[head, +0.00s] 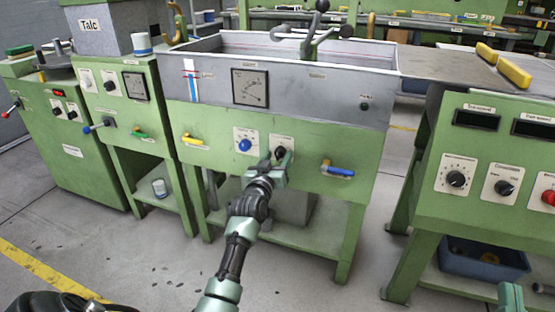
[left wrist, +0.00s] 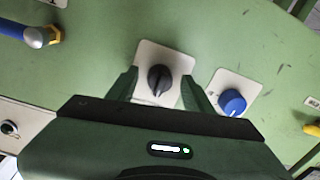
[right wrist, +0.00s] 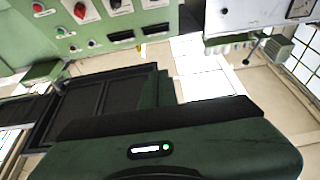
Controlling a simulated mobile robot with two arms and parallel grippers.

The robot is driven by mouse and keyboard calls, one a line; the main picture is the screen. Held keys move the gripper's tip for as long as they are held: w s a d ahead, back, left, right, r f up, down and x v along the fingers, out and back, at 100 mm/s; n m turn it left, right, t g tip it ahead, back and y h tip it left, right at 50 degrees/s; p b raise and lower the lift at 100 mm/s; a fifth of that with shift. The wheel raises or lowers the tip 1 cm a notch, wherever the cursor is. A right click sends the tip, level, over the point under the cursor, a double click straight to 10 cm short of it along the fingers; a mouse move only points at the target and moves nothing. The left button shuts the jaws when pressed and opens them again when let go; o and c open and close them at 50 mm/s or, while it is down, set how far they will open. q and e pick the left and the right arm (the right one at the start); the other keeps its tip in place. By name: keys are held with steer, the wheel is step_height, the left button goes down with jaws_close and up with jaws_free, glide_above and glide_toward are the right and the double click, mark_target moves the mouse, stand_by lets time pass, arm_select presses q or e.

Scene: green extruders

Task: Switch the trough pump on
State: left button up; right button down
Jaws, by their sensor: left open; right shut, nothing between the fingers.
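A black rotary knob on a white plate (head: 284,142) sits on the green front panel below the grey trough (head: 300,96). The black knob (left wrist: 160,80) is also clear in the left wrist view. My left gripper (head: 278,158) is in front of it, partly covering it in the head view. Its open fingers (left wrist: 159,88) stand on either side of the knob, with gaps visible. Contact cannot be told. A blue knob (head: 245,144) on its own plate is just left, and also shows in the left wrist view (left wrist: 232,103). My right gripper (right wrist: 158,88) is shut and empty.
On the same panel are a yellow-handled lever (head: 194,140) and a blue-handled valve (head: 338,171). A dial gauge (head: 250,88) and a small green indicator (head: 364,106) are on the trough. A green control console (head: 480,205) stands at the right, above a blue bin (head: 480,262).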

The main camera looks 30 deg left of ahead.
arm_select(q)
jaws_close()
